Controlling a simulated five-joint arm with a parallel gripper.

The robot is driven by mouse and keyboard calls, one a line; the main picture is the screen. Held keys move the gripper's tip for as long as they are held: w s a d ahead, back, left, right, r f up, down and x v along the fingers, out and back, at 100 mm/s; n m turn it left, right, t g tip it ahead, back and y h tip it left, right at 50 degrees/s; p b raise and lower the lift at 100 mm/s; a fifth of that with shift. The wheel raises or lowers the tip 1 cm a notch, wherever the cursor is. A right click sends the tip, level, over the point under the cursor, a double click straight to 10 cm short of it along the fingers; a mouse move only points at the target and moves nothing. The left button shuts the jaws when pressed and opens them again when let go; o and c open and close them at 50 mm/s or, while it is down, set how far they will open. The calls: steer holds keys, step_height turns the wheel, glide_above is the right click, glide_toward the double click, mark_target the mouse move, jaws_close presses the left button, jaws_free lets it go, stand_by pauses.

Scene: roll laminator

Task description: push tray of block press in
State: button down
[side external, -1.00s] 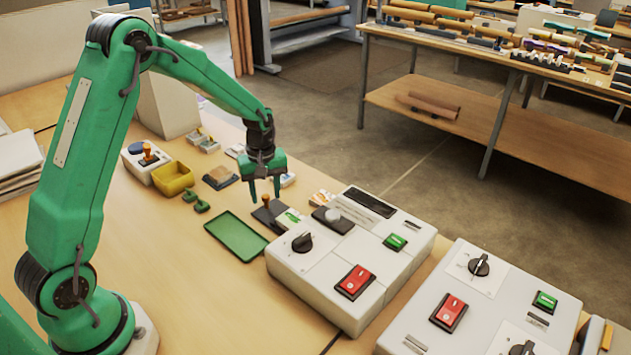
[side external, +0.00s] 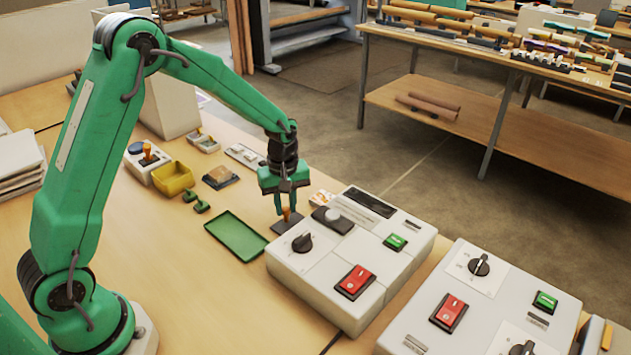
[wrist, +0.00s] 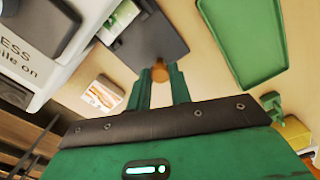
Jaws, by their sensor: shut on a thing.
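The block press (side external: 335,275) is a white box with a black knob, a red switch and a green button on top. Its dark tray (side external: 283,224) sticks out at the back left side. In the wrist view the dark tray (wrist: 142,42) carries part of a green-and-white card (wrist: 121,16) beside the white housing (wrist: 92,28). An orange knob (side external: 286,214) stands upright at the tray's outer end. My gripper (side external: 285,209) points down and is shut on this knob. The wrist view shows the orange knob (wrist: 160,72) between the green fingers (wrist: 160,78).
A green shallow dish (side external: 237,237) lies left of the tray. A yellow bin (side external: 173,178) and small green pieces (side external: 197,203) are farther left. A second white control box (side external: 480,310) stands at the right. A small picture card pack (wrist: 103,95) lies near the press.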

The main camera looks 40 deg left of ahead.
steer(key=shift+d, duration=2.4)
steer(key=c, duration=1.3)
jaws_free()
steer(key=shift+o, duration=0.2)
steer(key=shift+a, duration=0.1)
step_height(320, 180, up, 8)
